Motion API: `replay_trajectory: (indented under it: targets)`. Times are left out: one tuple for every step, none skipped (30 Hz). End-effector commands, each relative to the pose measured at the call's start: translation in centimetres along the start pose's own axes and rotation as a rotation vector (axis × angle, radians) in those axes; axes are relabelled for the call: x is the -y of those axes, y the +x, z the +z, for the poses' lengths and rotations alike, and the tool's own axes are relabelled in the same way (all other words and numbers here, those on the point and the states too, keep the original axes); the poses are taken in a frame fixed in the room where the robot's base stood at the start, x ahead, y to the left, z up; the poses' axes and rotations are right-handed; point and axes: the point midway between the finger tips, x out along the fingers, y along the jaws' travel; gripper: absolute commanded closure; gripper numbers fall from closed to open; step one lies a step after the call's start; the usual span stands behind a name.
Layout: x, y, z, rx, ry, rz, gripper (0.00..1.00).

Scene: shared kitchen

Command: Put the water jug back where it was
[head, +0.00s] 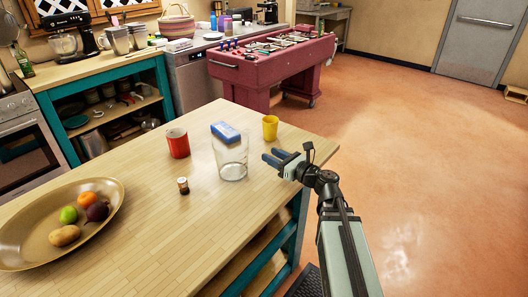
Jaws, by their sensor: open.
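A clear, empty-looking water jug (232,163) stands upright on the wooden island table (150,215), near its right side. My gripper (271,158) is open and just to the right of the jug, at about the height of its upper half. Its fingers point left toward the jug. A gap shows between the fingertips and the jug wall, and nothing shows between the fingers.
A red cup (177,143), a blue-and-white box (226,132) and a yellow cup (270,128) stand around the jug. A fruit bowl (30,255) is at left.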

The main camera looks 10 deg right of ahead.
Motion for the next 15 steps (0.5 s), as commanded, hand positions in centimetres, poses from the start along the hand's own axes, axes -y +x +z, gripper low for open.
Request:
replay_trajectory:
  targets:
    - [-0.03,-0.6,0.0,0.0,0.0,-0.002,0.6]
    - [-0.02,-0.82,-0.01,0.0,0.0,-0.002,0.6]
    - [-0.02,-1.04,-0.01,0.0,0.0,-0.001,0.6]
    - [-0.04,-1.18,-0.01,0.0,0.0,-0.001,0.6]
    - [-0.04,-1.28,-0.01,0.0,0.0,0.0,0.6]
    - [-0.04,-1.39,-0.01,0.0,0.0,0.0,0.6]
    - [-0.04,-1.44,-0.01,0.0,0.0,0.0,0.6]
    - [-0.03,-1.47,-0.01,0.0,0.0,0.001,0.6]
    - [-0.03,-1.5,-0.01,0.0,0.0,0.001,0.6]
    - [-0.02,-1.5,-0.01,0.0,0.0,0.001,0.6]
    - [-0.02,-1.5,-0.01,0.0,0.0,0.001,0.6]
    - [-0.01,-1.49,-0.01,0.0,0.0,0.001,0.6]
    - [-0.01,-1.48,-0.01,0.0,0.0,0.001,0.6]
    - [-0.01,-1.48,-0.01,0.0,0.0,0.001,0.6]
    - [-0.01,-1.48,-0.01,0.0,0.0,0.0,0.6]
